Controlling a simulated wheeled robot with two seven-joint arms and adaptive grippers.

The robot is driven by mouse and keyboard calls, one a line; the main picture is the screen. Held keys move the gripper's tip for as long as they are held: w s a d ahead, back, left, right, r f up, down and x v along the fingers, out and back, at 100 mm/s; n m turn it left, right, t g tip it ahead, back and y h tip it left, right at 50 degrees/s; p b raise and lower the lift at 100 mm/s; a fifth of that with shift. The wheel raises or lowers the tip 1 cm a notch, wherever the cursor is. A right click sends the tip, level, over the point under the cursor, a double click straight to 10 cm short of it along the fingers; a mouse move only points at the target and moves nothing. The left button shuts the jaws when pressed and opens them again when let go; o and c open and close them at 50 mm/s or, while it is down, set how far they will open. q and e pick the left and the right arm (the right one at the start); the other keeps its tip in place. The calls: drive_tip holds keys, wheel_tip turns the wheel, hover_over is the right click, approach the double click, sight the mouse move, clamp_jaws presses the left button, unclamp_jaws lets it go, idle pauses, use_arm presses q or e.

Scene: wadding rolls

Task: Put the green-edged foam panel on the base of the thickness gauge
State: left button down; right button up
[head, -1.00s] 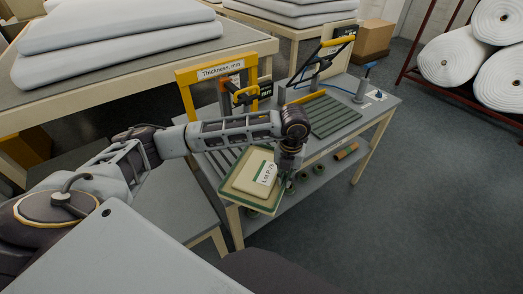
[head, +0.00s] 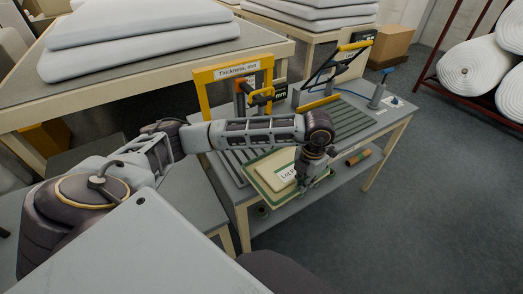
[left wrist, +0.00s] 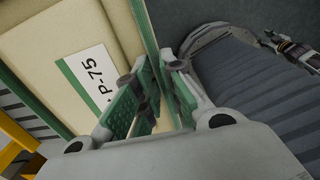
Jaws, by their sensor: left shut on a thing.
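The green-edged foam panel (head: 262,166) is cream, with a white lot label, and is held at the front edge of the grey bench. It also fills the upper left of the left wrist view (left wrist: 40,50). My left gripper (head: 305,183) is shut on the panel's right edge; in the left wrist view its green-padded fingers (left wrist: 158,98) straddle that edge. The thickness gauge (head: 265,96), with a yellow handle, stands behind the panel beneath a yellow frame labelled "Thickness, mm". The panel and arm hide part of the gauge's base. My right gripper cannot be made out.
A ribbed green-grey surface (head: 345,120) lies on the bench right of the arm. A second yellow-handled device (head: 335,72) and a blue-topped post (head: 378,93) stand behind. White wadding sheets (head: 140,40) lie on the back table.

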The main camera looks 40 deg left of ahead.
sight(274, 154)
use_arm(q)
drive_tip(key=shift+m, duration=0.4)
use_arm(e)
drive_tip(key=shift+s, duration=0.2)
use_arm(q)
drive_tip(key=shift+w+a, duration=0.15)
drive_tip(key=shift+a, duration=0.3)
drive_tip(key=w+a, duration=0.1)
drive_tip(key=a, duration=0.2)
drive_tip(key=w+a+p, duration=0.1)
drive_tip(key=w+a, duration=0.1)
drive_tip(key=a, duration=0.2)
drive_tip(key=w+a+p, duration=0.1)
drive_tip(key=a, duration=0.3)
drive_tip(key=shift+w, duration=0.25)
drive_tip(key=a, duration=0.1)
drive_tip(key=w+a, duration=0.1)
drive_tip(key=a+p, duration=0.1)
drive_tip(key=a, duration=0.1)
drive_tip(key=shift+w, duration=0.4)
drive_tip(key=shift+w+a, duration=0.15)
drive_tip(key=shift+a, duration=0.2)
use_arm(e)
drive_tip(key=shift+s+a+r, duration=0.2)
drive_tip(key=shift+a+r, duration=0.15)
drive_tip(key=shift+r, duration=0.45)
drive_tip(key=shift+s+a+r, duration=0.15)
drive_tip(key=shift+a+r, duration=0.2)
drive_tip(key=shift+r, duration=0.4)
